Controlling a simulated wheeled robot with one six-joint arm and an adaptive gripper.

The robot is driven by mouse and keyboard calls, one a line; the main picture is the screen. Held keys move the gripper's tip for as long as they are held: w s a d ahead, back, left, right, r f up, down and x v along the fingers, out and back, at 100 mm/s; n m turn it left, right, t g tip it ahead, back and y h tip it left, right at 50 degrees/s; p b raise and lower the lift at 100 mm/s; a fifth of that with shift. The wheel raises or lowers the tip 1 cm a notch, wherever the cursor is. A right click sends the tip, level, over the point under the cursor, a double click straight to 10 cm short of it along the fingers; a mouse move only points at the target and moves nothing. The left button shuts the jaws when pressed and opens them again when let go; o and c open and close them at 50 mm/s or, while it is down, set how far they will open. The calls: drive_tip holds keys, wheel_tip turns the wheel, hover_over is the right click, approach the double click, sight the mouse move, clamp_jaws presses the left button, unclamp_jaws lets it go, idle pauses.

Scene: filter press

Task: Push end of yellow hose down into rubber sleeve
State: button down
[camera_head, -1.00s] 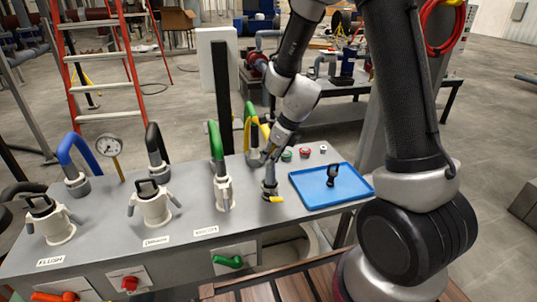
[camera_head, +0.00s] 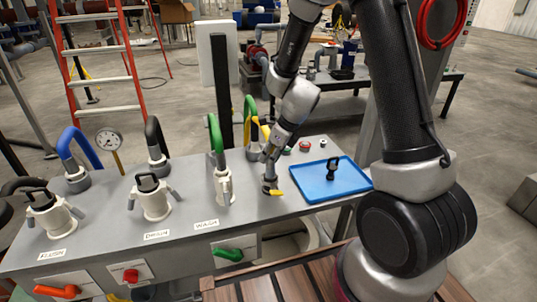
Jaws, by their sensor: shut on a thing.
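The yellow hose (camera_head: 265,130) shows as a short bent piece behind my gripper. The rest of it, including its end, is hidden by the gripper and wrist. My gripper (camera_head: 269,158) points down and is shut on the yellow hose, right above a short grey upright fitting (camera_head: 270,182) that looks like the rubber sleeve. A small yellow piece shows at the fitting's lower right. I cannot tell whether the hose end is inside the sleeve or just above it.
A green hose (camera_head: 215,135) on a white coupling stands close at left. A blue tray (camera_head: 325,184) with a black part lies at right. A gauge (camera_head: 109,142) and other hoses stand further left.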

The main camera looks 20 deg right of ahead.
drive_tip(key=shift+f, duration=1)
drive_tip(key=c, duration=1.1)
unclamp_jaws()
drive_tip(key=shift+r, duration=0.1)
